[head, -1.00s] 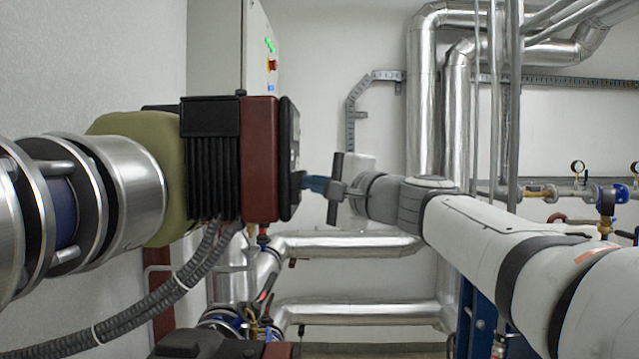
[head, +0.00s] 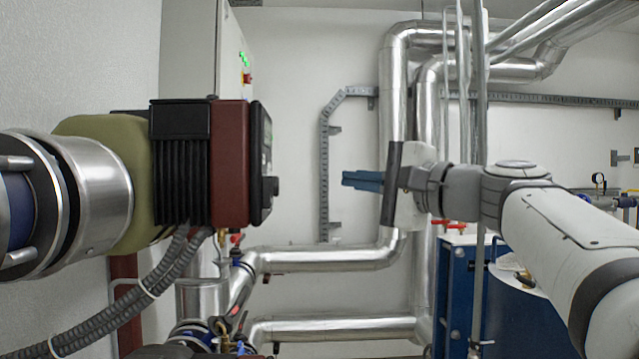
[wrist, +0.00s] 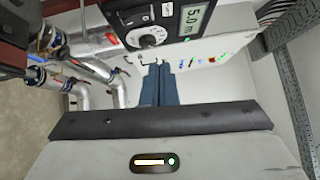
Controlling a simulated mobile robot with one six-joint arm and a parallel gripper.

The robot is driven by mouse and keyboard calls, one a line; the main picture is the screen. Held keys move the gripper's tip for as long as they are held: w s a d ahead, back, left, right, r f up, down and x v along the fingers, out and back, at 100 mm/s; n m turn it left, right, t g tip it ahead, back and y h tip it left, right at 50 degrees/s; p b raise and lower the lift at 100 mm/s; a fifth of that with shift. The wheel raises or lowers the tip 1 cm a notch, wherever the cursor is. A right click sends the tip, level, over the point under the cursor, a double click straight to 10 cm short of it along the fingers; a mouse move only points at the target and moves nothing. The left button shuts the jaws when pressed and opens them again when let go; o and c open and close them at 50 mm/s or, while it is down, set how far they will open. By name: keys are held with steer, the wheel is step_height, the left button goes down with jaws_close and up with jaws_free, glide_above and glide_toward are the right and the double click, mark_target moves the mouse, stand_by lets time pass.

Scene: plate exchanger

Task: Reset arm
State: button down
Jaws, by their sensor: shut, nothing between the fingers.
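My gripper (head: 363,180) has blue fingers that are shut with nothing between them. In the head view it points left, held in the air in front of the back wall. It is to the right of a pump head with a dark red and black housing (head: 230,165), with a clear gap between them. In the wrist view the shut fingers (wrist: 158,84) point up the picture toward the pump's control face (wrist: 150,22), which has a white dial and a display reading 5.0 m.
A grey cabinet (head: 190,50) with green lights and a red knob stands behind the pump. Silver insulated pipes (head: 398,150) rise behind my gripper and run low across the wall. A blue unit (head: 458,290) stands below my arm. Grey corrugated hoses (head: 130,290) hang under the pump.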

stand_by(0.4)
steer(key=s+a+f+n+g+h, duration=0.1)
steer(key=s+f+n+g+h, duration=0.15)
steer(key=f, duration=1.15)
steer(key=s+f+n+g+h, duration=0.15)
steer(key=f+g+h, duration=0.25)
steer(key=f, duration=1)
steer(key=s+d+f+n+g+h, duration=0.2)
steer(key=s+f, duration=0.4)
steer(key=f, duration=0.4)
steer(key=s+d+f+n+g+h, duration=0.2)
steer(key=s+d+f+n+h, duration=0.2)
steer(key=f, duration=0.5)
steer(key=s, duration=0.2)
steer(key=shift+s+d+f+h, duration=0.2)
steer(key=shift+s+f+h, duration=0.15)
